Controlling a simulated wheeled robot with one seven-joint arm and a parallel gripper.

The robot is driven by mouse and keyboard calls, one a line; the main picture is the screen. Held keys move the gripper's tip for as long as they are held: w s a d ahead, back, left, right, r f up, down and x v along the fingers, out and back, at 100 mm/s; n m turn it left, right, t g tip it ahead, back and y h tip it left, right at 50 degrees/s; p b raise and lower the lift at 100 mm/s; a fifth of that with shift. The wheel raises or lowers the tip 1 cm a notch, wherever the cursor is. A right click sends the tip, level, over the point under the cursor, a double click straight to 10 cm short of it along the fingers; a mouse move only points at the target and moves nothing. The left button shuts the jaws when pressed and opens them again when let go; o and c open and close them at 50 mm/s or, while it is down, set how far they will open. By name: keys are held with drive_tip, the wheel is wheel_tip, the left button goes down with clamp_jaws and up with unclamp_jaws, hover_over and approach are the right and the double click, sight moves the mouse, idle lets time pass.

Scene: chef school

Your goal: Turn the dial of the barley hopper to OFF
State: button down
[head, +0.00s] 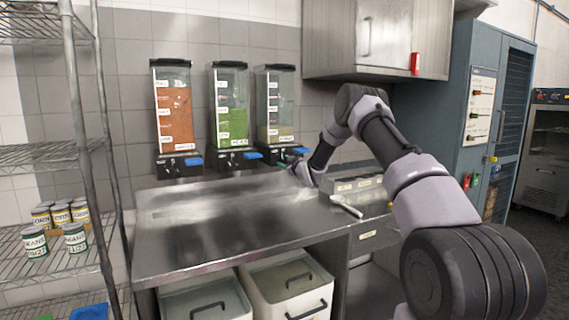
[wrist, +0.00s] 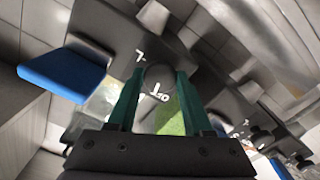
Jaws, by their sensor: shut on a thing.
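Three clear wall hoppers hang in a row over the counter in the head view. The right one (head: 275,105), with a low pale fill, is where my gripper (head: 290,163) is; its label is too small to read surely. In the wrist view my gripper (wrist: 160,82) has its two teal fingers closed on the sides of a round black dial (wrist: 159,74). White marks, one seemingly OFF, show around the dial on the black base, seen at a slant. The dial's pointer direction cannot be told. In the head view my gripper hides the dial.
A blue lever (wrist: 62,75) juts from the base left of my fingers. The orange-filled hopper (head: 174,115) and green-filled hopper (head: 232,110) hang to the left. A steel counter (head: 205,220) lies below, mostly clear, with a grey box (head: 355,184) at right. A wall cabinet (head: 375,40) is above.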

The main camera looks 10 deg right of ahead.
drive_tip(key=shift+n, duration=1.6)
drive_tip(key=shift+c, duration=1.5)
unclamp_jaws()
drive_tip(key=v, duration=1.1)
drive_tip(key=shift+w, duration=0.1)
